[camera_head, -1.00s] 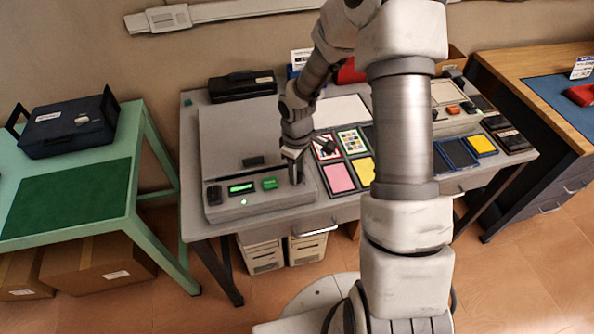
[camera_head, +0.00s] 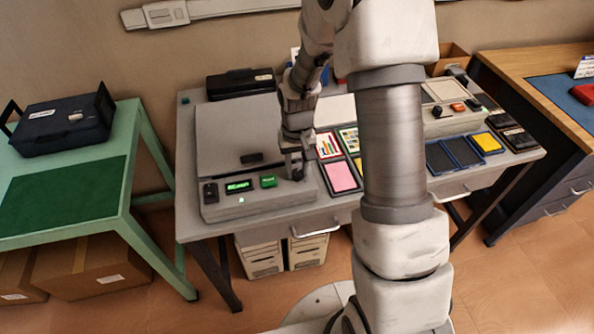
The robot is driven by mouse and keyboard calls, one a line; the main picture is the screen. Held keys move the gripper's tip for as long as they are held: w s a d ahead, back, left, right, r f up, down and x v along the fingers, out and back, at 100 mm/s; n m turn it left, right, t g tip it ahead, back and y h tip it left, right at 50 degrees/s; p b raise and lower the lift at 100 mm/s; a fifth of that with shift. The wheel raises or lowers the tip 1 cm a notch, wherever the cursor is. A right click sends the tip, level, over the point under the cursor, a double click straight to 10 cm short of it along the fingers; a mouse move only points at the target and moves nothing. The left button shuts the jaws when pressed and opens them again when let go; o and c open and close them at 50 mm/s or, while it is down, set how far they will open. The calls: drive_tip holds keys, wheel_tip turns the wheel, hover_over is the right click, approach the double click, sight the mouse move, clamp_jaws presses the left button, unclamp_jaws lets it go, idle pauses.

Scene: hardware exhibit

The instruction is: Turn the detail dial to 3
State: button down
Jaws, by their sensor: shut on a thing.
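The scanner-like grey machine (camera_head: 220,150) stands on the left of the grey desk, with a sloped front panel. The panel carries a small green-lit display (camera_head: 240,187), a green button (camera_head: 268,181) and a black switch (camera_head: 210,193). A black round dial (camera_head: 297,175) sits at the panel's right end. My gripper (camera_head: 297,170) reaches down from above and is shut on this dial, partly covering it. The dial's markings and pointer are too small or hidden to read, and the display text is too small to read surely.
Framed colour cards, including a pink one (camera_head: 342,177), lie just right of the machine. Black trays (camera_head: 454,153) and a second device with a black knob (camera_head: 437,112) are farther right. A green table (camera_head: 130,185) stands left. My arm covers the desk's middle.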

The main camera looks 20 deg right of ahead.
drive_tip(key=m, duration=0.4)
drive_tip(key=shift+m+b, duration=0.3)
drive_tip(key=shift+b, duration=0.1)
drive_tip(key=m, duration=0.4)
drive_tip(key=shift+m, duration=0.3)
drive_tip(key=m+p, duration=0.2)
drive_tip(key=m, duration=0.2)
drive_tip(key=shift+r+m, duration=0.15)
drive_tip(key=shift+m, duration=0.15)
drive_tip(key=shift+m+p, duration=1.15)
drive_tip(key=shift+m, duration=1.15)
drive_tip(key=c, duration=0.5)
unclamp_jaws()
